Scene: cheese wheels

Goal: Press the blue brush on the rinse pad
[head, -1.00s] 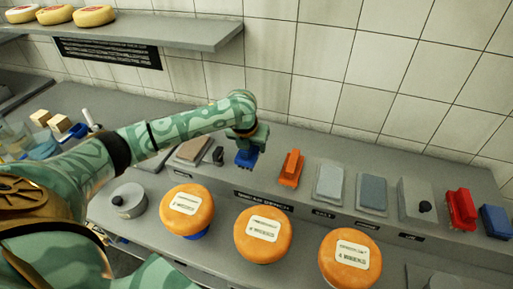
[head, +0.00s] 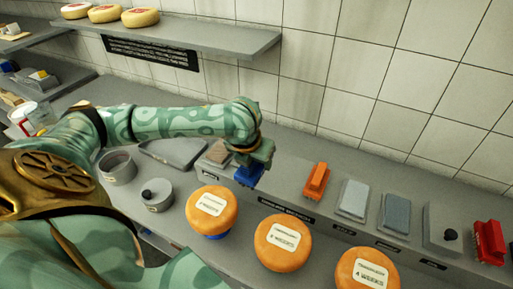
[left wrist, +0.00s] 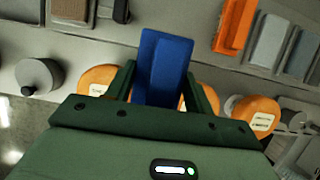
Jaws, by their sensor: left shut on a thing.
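My left gripper (head: 256,163) is shut on the blue brush (head: 249,176) and holds it over the back ledge, by the brown pad (head: 218,152). The left wrist view shows the brush (left wrist: 165,65) between the fingers (left wrist: 162,85). I cannot tell whether its underside touches anything. The brown pad (left wrist: 70,10) also shows at that view's top left, beside a small dark block (left wrist: 121,12). A light grey pad (head: 353,199) and a blue-grey pad (head: 396,215) lie further right. The labels are too small to read, so which is the rinse pad is unclear. My right gripper is not in view.
An orange brush (head: 317,181) and a red brush (head: 489,243) stand on the ledge, with a knobbed grey block (head: 443,232) between pads and red brush. Orange cheese wheels (head: 212,210) line the front counter. A knobbed grey pot (head: 157,196) stands left. A tiled wall rises behind.

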